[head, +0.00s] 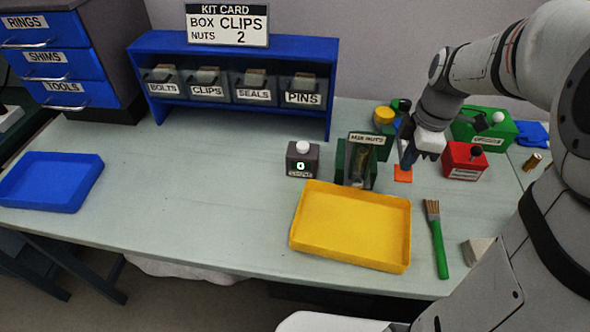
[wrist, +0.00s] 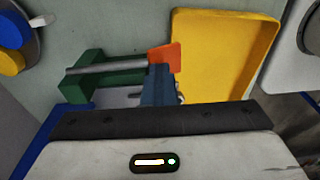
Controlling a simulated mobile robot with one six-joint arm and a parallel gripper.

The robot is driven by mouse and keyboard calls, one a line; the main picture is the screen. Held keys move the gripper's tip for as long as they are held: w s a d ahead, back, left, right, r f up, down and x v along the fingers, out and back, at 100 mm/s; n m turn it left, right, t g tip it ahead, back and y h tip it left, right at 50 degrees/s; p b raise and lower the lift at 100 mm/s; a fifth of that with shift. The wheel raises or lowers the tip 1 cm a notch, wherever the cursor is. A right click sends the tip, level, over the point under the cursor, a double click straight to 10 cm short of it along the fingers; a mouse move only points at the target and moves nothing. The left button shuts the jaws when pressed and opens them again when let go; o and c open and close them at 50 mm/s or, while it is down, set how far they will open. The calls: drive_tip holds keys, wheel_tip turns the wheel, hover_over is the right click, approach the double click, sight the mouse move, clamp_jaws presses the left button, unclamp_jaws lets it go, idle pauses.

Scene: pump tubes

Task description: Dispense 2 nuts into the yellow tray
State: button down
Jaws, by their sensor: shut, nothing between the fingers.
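The yellow tray (head: 350,232) lies near the table's front edge and looks empty; it also shows in the wrist view (wrist: 222,50). Behind it stands the green nut dispenser (head: 342,160), with a nuts label on top; its green body and a grey rod show in the wrist view (wrist: 92,90). An orange tab (head: 403,173) is at the dispenser's right side and shows beyond my fingers in the wrist view (wrist: 165,57). My gripper (head: 407,163) is shut and empty, fingers pointing down beside the tab. I cannot tell whether they touch it.
A dark counter box (head: 302,160) with a white button reads 0. The kit card (head: 228,25) reads nuts 2. A red box (head: 464,160) and a green box (head: 485,128) stand right of my gripper. A brush (head: 437,240) lies right of the tray. The table's left middle is clear.

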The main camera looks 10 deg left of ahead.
drive_tip(key=shift+f, duration=0.6)
wheel_tip(320, 180, up, 10)
drive_tip(key=p, duration=0.7)
drive_tip(key=shift+r, duration=0.25)
